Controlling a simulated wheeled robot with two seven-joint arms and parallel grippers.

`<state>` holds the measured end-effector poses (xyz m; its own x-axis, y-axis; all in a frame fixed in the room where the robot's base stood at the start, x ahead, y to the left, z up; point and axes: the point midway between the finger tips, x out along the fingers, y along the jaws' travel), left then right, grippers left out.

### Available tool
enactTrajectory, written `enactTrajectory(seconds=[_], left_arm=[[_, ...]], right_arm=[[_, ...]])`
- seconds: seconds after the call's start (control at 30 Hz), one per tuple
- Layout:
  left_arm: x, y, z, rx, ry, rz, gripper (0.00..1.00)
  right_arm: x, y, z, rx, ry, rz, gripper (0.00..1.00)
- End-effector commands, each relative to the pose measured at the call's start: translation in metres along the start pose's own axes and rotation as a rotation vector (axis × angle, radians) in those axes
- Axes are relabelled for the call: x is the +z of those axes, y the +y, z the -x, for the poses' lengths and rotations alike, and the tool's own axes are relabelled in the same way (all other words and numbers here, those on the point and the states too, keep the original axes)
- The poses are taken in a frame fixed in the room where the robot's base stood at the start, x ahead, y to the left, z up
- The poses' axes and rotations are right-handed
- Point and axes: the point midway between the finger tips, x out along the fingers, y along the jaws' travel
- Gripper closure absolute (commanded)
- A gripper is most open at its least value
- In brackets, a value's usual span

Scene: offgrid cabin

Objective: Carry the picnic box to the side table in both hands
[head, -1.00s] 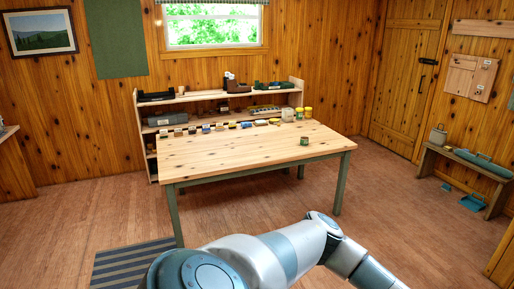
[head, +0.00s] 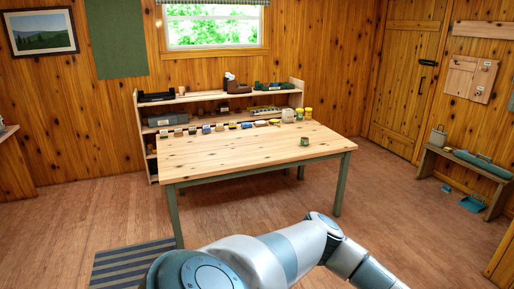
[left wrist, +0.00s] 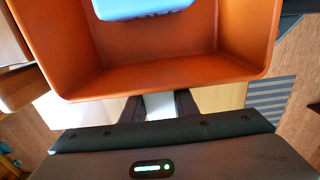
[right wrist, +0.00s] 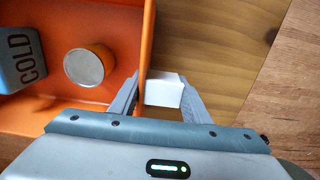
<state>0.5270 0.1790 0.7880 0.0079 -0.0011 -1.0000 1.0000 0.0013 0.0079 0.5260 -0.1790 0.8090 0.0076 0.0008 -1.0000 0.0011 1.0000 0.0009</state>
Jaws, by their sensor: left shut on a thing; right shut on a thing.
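The picnic box is an open orange box (left wrist: 85,75), also in the right wrist view (right wrist: 120,60). It holds a blue pack (left wrist: 140,8) lettered COLD in the right wrist view (right wrist: 18,60) and an orange can with a silver top (right wrist: 84,67). My left gripper (left wrist: 160,104) is shut on a white grip on one box wall. My right gripper (right wrist: 162,92) is shut on a white grip at another wall. The box and both grippers are outside the head view. I cannot tell which table is the side table.
A large wooden table (head: 240,152) stands mid-room, with a small green cup (head: 304,142) near its right edge. A shelf (head: 222,95) is behind it, a low bench (head: 470,172) at right, a striped mat (head: 130,268) on the floor. Pale wood (right wrist: 220,45) shows beside the box.

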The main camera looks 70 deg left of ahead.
Motion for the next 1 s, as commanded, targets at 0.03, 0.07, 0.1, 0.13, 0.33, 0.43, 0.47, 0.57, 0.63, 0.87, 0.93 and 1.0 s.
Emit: enactTrajectory(seconds=[0.03,0.07,0.1,0.13,0.33,0.43,0.47,0.57,0.63,0.87,0.93,1.0], left_arm=[[0.0001,-0.0059,-0.007,-0.012,0.002,-0.003,1.0],[0.0001,-0.0062,-0.0072,-0.012,0.002,-0.003,1.0],[0.0001,-0.0064,-0.0075,-0.013,0.002,-0.003,1.0],[0.0001,-0.0066,-0.0077,-0.013,0.002,-0.003,1.0],[0.0001,-0.0059,-0.0072,-0.012,0.002,-0.002,0.55],[0.0,-0.0048,-0.0058,-0.01,0.002,-0.002,0.55],[0.0,-0.0046,-0.0055,-0.009,0.002,-0.002,0.55],[-0.0001,-0.0039,-0.0046,-0.008,0.002,-0.001,0.38],[-0.0001,-0.0036,-0.0041,-0.007,0.002,-0.001,0.33],[-0.0004,-0.0033,-0.004,-0.007,0.002,-0.001,0.33],[-0.0004,-0.0032,-0.0038,-0.007,0.002,-0.001,0.33],[-0.0003,-0.0031,-0.0036,-0.006,0.002,-0.001,0.33]], right_arm=[[-0.0045,0.0004,-0.0064,-0.001,0.01,0.002,0.91],[-0.0047,0.0004,-0.0066,-0.001,0.01,0.002,0.91],[-0.0049,0.0004,-0.0069,-0.001,0.011,0.002,0.91],[-0.0051,0.0004,-0.0072,-0.002,0.011,0.002,0.91],[-0.0051,0.0003,-0.0071,-0.002,0.011,0.002,0.38],[-0.004,0.0002,-0.0056,-0.001,0.009,0.002,0.38],[-0.0038,0.0002,-0.0053,-0.001,0.008,0.001,0.38],[-0.0032,0.0001,-0.0044,-0.001,0.007,0.001,0.38],[-0.003,0.0001,-0.0039,-0.001,0.007,0.001,0.38],[-0.0028,-0.0001,-0.0039,-0.002,0.007,0.001,0.24],[-0.0027,-0.0001,-0.0037,-0.002,0.006,0.001,0.17],[-0.0026,-0.0001,-0.0035,-0.001,0.006,0.001,0.17]])
